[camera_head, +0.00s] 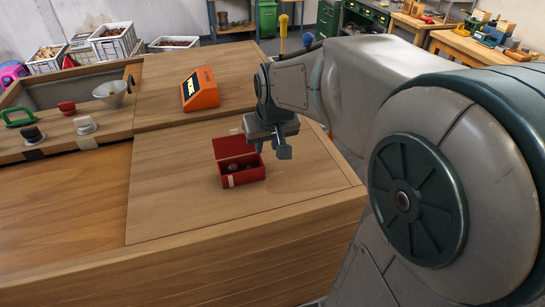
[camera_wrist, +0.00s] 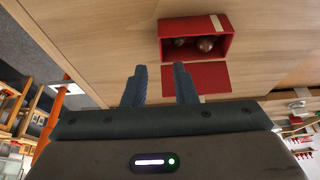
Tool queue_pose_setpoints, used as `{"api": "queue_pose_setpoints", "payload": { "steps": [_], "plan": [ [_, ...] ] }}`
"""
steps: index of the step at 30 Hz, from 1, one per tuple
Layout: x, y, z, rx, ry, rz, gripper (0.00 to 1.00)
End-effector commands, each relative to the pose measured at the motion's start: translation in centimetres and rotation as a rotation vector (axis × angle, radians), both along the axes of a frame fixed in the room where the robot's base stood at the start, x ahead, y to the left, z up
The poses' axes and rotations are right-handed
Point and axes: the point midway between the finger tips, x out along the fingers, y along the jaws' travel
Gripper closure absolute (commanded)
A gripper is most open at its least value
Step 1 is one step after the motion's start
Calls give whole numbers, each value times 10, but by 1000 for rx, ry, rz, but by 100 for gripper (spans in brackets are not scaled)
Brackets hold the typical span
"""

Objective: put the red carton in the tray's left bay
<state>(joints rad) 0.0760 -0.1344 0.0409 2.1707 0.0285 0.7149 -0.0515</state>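The red carton (camera_head: 240,178) stands on the wooden worktop with its lid open and a few brown chestnuts inside. In the wrist view the carton (camera_wrist: 196,57) lies ahead and to the right of the fingers, with its flat red lid toward me. My gripper (camera_head: 271,149) is above the worktop, just right of the carton's lid in the head view. In the wrist view my gripper's fingers (camera_wrist: 160,82) are apart with nothing between them. I cannot make out a tray with bays in either view.
An orange device with a screen (camera_head: 201,93) stands behind the carton. At the left are a funnel (camera_head: 112,92), a green handle (camera_head: 18,117), a red knob (camera_head: 66,107) and a grey basin (camera_head: 75,89). The worktop (camera_head: 180,210) left of and before the carton is clear.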

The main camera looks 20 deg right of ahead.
Motion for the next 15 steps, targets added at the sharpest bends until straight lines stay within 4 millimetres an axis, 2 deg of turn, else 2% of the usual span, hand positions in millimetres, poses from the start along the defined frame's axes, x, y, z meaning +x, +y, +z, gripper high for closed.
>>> {"api": "queue_pose_setpoints", "payload": {
  "steps": [4,9,12,15],
  "plan": [
    [-42,4,6,-4,11,4,75],
    [-105,7,4,-6,38,4,75],
    [-134,8,-2,-6,53,6,75],
    [-153,9,-7,-6,64,6,75]
  ]
}}
